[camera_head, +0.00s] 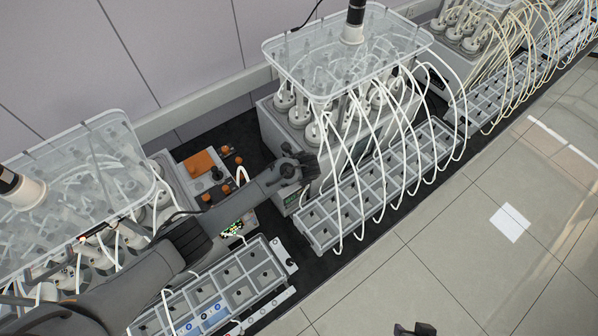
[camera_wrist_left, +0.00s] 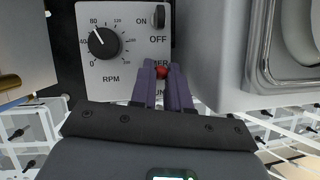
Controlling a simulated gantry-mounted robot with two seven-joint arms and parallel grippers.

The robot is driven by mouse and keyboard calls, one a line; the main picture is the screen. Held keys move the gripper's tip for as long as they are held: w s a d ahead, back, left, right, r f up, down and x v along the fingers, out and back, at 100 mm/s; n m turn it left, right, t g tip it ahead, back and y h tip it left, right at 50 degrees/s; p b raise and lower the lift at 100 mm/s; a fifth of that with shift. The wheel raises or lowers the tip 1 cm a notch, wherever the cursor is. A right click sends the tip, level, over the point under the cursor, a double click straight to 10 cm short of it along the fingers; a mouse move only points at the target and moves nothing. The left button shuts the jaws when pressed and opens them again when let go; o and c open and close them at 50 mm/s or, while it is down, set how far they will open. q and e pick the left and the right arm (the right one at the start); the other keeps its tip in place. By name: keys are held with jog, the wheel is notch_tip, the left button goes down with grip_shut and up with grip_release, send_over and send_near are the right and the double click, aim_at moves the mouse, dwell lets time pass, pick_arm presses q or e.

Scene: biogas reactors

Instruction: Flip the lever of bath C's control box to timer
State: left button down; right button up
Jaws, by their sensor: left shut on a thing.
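In the left wrist view, the control box (camera_wrist_left: 122,25) has a white face with an RPM dial (camera_wrist_left: 103,43) and a black ON/OFF switch (camera_wrist_left: 158,16). Below the switch is a small red-tipped lever (camera_wrist_left: 161,72), with a partly covered label ending in "MER" beside it. My left gripper (camera_wrist_left: 163,88) is shut on the lever, its purple fingers on either side. The lever's exact position is hard to tell. In the head view my left gripper (camera_head: 312,168) is at the middle bath (camera_head: 283,130), hiding the box. A dark piece at the bottom edge may be my right gripper (camera_head: 415,329).
A clear-lidded bath (camera_head: 75,165) stands at the left, and another reactor row at the upper right. Grey bottle racks (camera_head: 318,232) with white tubes line the front. A unit with an orange part (camera_head: 198,163) is beside my left arm. The floor at the right is open.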

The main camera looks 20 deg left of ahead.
pick_arm(q)
jog(key=shift+a, duration=0.1)
dwell(0.5)
jog(key=c, duration=1.2)
grip_release()
jog(key=shift+r, duration=0.1)
jog(key=v, duration=1)
jog(key=shift+r+p, duration=0.3)
jog(key=shift+r, duration=0.05)
